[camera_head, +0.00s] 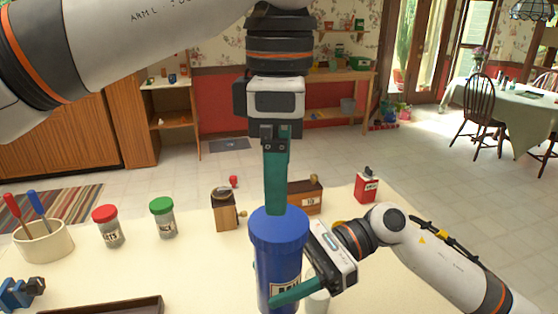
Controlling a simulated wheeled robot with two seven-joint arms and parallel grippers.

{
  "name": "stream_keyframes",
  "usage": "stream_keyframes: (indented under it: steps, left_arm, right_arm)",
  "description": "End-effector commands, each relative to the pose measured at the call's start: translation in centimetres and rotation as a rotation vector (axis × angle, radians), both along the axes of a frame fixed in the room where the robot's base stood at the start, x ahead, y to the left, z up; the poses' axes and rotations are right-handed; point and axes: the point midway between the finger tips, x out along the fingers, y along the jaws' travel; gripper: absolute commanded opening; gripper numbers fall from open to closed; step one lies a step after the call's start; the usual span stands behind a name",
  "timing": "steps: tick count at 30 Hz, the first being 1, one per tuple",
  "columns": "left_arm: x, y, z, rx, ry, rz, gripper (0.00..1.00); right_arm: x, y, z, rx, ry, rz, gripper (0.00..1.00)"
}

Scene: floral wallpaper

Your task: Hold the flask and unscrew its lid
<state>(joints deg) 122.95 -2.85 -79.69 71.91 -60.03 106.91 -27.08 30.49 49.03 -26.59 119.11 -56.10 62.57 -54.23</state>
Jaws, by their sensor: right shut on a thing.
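The blue flask (272,268) stands upright at the front middle of the table, with its wide blue lid (279,228) on top. My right gripper (292,292) comes in from the right and is shut on the flask's body, one teal finger across its front. My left gripper (275,208) points straight down over the lid, its fingertips at the lid's top. Its fingers show edge-on, one hiding the other, so their opening and any touch cannot be told.
On the cream table (180,270) are a red-lidded jar (108,228), a green-lidded jar (163,219), a coffee grinder (224,211), a wooden box (306,197), a red tin (367,187) and a crock (43,242). A dark tray (105,307) lies front left.

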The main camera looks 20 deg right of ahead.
Motion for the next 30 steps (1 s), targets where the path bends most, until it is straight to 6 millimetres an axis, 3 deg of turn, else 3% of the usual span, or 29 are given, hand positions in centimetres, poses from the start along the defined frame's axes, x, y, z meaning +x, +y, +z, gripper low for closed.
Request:
stream_keyframes:
  steps: [5,19,30]
  left_arm:
    - [0.0,0.0,-0.6,0.001,0.000,-0.056,0.87]
    - [0.0,0.1,-7.0,0.000,0.001,-0.055,0.87]
    - [0.0,0.0,-7.9,-0.001,0.000,-0.053,0.87]
  right_arm:
    - [0.0,0.0,0.1,0.001,-0.001,0.000,0.00]
    - [0.0,0.0,0.1,0.001,-0.001,0.000,0.00]
    - [0.0,0.0,0.1,0.001,-0.001,0.000,0.00]
